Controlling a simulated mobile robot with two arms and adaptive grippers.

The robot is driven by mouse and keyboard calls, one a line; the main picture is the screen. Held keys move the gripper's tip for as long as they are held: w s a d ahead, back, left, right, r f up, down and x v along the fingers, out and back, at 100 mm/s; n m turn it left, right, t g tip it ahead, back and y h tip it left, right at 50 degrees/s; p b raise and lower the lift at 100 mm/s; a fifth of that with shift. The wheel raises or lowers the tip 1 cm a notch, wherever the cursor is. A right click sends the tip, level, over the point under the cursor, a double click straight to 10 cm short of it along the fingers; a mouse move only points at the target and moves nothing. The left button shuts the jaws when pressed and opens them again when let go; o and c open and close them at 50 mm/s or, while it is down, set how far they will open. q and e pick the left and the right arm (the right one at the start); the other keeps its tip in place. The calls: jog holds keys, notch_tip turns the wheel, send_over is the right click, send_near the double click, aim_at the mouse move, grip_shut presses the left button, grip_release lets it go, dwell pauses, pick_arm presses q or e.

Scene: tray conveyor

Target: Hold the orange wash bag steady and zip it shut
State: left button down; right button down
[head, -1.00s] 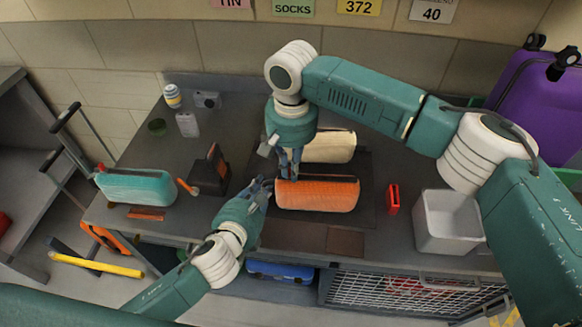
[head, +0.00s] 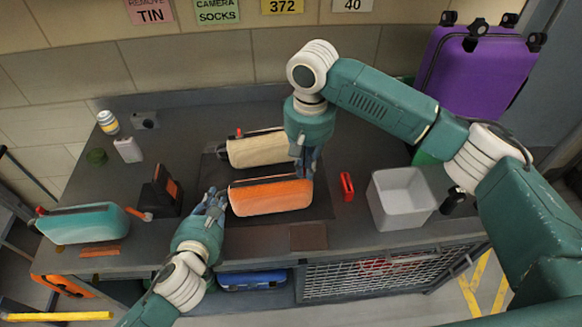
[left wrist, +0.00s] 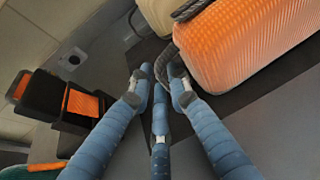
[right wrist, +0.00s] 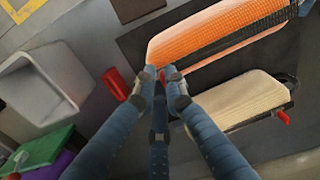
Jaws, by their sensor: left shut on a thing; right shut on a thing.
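The orange wash bag (head: 270,197) lies on a dark mat, and its ribbed orange side also shows in the left wrist view (left wrist: 250,45). My left gripper (head: 220,195) is at the bag's left end, shut on its dark end loop (left wrist: 163,62). My right gripper (head: 304,172) is at the bag's right end, along its back upper edge. It is shut on the zip pull, which its fingers hide. In the right wrist view the fingertips (right wrist: 163,76) meet at the bag's end (right wrist: 210,38). I cannot tell how closely the zip's edges meet.
A cream bag (head: 260,148) lies just behind the orange one. A teal bag (head: 85,223) and a dark stand (head: 162,192) are to the left. A red object (head: 346,186) and a white bin (head: 400,200) stand to the right.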

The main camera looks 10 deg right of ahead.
pick_arm(q)
jog(key=shift+a+r, duration=0.1)
pick_arm(e)
jog(key=shift+d, duration=0.1)
jog(key=c, duration=1.9)
grip_release()
notch_tip(320, 180, up, 12)
jog(key=shift+f, duration=0.1)
pick_arm(q)
jog(key=c, duration=1.6)
grip_release()
jog(key=shift+o, duration=0.2)
